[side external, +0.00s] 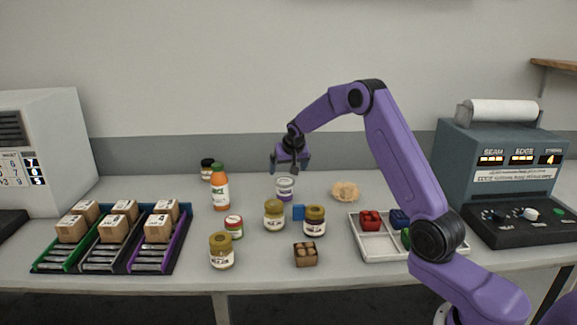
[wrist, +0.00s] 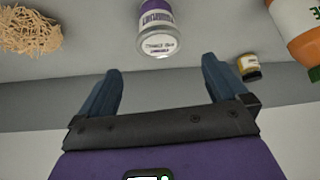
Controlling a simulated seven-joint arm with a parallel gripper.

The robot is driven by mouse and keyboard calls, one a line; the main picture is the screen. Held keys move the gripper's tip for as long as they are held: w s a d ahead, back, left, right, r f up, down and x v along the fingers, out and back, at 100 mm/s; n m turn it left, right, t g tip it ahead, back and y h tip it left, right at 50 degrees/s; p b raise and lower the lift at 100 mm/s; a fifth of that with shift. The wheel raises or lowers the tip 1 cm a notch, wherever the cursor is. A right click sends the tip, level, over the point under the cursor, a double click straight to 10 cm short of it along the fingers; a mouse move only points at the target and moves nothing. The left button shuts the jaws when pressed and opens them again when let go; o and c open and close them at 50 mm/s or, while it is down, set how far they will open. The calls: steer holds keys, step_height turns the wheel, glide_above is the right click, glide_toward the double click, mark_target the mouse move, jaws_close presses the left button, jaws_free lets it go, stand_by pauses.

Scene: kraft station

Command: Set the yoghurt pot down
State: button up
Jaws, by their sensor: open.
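The yoghurt pot, a small purple and white tub (side external: 285,189) with a pale printed lid, stands upright on the table near its middle in the side view. It also shows in the wrist view (wrist: 157,28), upper middle, beyond my fingertips and roughly in line with the gap between them. My gripper (side external: 290,167) is just above the pot in the side view. In the wrist view my gripper (wrist: 161,70) has its two blue fingers wide apart with nothing between them.
An orange bottle (side external: 220,188) and several jars, such as one with an olive lid (side external: 274,215), stand left and front. A straw nest (side external: 345,191) is right of the pot. A partitioned white tray (side external: 372,246) is front right. A rack of boxes (side external: 75,260) is left.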

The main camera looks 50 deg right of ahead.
steer(key=shift+s+a+r, duration=0.15)
steer(key=shift+s+r, duration=0.1)
steer(key=shift+r, duration=0.15)
steer(key=s+a+r+n+g+y, duration=0.15)
steer(key=s+a+n, duration=0.35)
steer(key=s+a, duration=0.6)
steer(key=s+a+r+n+y, duration=0.3)
steer(key=s+a, duration=0.4)
steer(key=a, duration=0.7)
steer(key=s+f+n+g, duration=0.1)
steer(key=s+n+g, duration=0.2)
steer(key=s+n, duration=0.8)
steer(key=s, duration=1.8)
steer(key=shift+s+a+f+g, duration=0.3)
steer(key=shift+s+f+g, duration=0.05)
steer(key=shift+f, duration=0.05)
